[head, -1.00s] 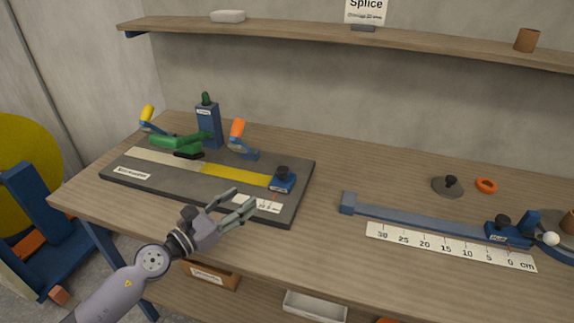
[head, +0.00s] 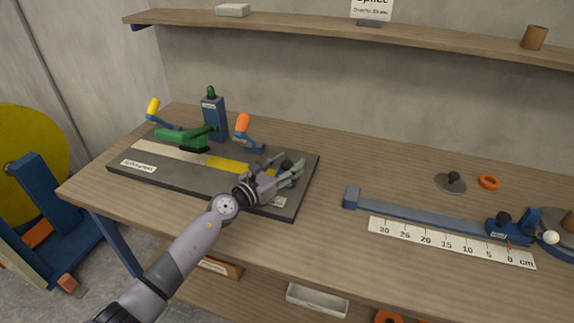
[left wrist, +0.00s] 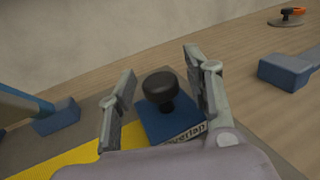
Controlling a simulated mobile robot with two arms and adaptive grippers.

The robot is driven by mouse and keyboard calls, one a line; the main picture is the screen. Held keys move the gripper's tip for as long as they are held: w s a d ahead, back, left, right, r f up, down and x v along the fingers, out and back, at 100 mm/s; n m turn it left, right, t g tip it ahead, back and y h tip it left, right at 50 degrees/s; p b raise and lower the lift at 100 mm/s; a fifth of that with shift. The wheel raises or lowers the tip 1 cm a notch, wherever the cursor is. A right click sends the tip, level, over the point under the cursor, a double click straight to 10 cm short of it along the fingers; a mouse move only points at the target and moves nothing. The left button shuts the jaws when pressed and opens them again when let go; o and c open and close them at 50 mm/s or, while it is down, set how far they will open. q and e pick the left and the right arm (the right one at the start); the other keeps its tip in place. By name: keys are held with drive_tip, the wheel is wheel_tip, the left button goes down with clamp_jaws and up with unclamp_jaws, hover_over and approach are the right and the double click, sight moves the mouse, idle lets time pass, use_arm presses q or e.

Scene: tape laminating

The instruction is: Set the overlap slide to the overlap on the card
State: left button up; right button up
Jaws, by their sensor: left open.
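The overlap slide is a blue block with a black knob (left wrist: 162,88) and part of the word "overlap" on its label. It stands at the right end of the yellow tape (head: 228,164) on the dark splicing board (head: 300,190). My left gripper (head: 291,168) is open, with its fingers either side of the knob; in the left wrist view the gripper (left wrist: 163,70) shows gaps to the knob. The hand mostly hides the slide and its small scale in the head view. The card (head: 372,9) on the shelf is cut off by the top edge; its small line is too blurred to read surely.
A green lever (head: 182,139), a blue post (head: 213,118) and yellow and orange handled clamps stand on the board's back side. A blue rail (head: 420,214) with a centimetre ruler (head: 450,243) lies at right. The table between board and rail is clear.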

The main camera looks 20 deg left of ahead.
use_arm(q)
drive_tip(key=shift+c, duration=0.2)
clamp_jaws()
idle(0.4)
idle(0.3)
